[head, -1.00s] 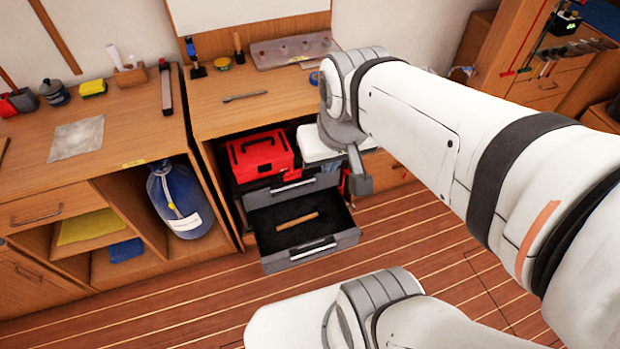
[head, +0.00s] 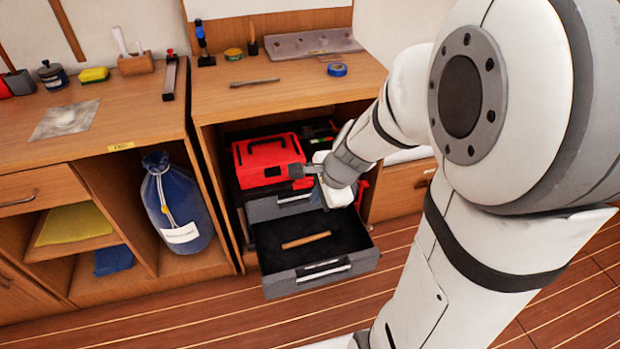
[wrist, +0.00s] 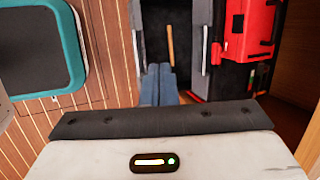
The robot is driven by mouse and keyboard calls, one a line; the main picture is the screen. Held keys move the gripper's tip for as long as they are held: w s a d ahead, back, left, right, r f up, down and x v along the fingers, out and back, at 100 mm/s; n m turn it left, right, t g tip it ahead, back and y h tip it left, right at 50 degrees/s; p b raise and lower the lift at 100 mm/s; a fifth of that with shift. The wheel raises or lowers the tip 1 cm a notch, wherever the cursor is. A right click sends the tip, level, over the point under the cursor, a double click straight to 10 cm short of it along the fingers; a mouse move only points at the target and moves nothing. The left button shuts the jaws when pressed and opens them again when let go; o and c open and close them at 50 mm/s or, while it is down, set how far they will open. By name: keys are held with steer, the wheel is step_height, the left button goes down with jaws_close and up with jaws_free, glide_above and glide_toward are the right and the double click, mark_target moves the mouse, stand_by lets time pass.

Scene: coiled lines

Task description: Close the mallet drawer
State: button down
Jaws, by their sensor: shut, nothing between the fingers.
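The mallet drawer (head: 355,255) is the lower grey drawer under the right bench in the head view, pulled out, with a light handle on its front. A mallet with a wooden handle (head: 306,240) lies on its dark floor. In the wrist view the mallet's handle (wrist: 170,46) shows beyond my fingers. My gripper (head: 300,171) is shut and empty, above the drawers and near the red toolbox (head: 268,160). Its fingers also show in the wrist view (wrist: 159,72). My wrist hides part of the upper drawer.
The upper grey drawer (head: 272,208) sits just above the mallet drawer. A blue bag (head: 178,205) stands in the left cabinet's cubby. The bench top (head: 285,92) holds small tools and blue tape (head: 337,70). The floor in front of the drawer is clear.

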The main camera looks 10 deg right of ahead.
steer(key=w+d+f+m+h+b, duration=0.1)
steer(key=w+d+f+m+b, duration=0.15)
steer(key=f+m+b, duration=0.65)
steer(key=w+d+f+m+b, duration=0.1)
steer(key=d+f+m+b, duration=0.15)
steer(key=f, duration=1.15)
steer(key=m+g+h+b, duration=0.1)
steer(key=m+h+b, duration=0.1)
steer(key=m+b, duration=0.75)
glide_toward(336, 261)
step_height(336, 261, down, 5)
steer(key=s+n+b, duration=0.1)
steer(key=n+b, duration=0.1)
steer(key=b, duration=0.1)
steer(key=shift+w+a+f+p, duration=0.15)
steer(key=shift+w+a+p, duration=0.1)
steer(key=shift+w+p, duration=0.5)
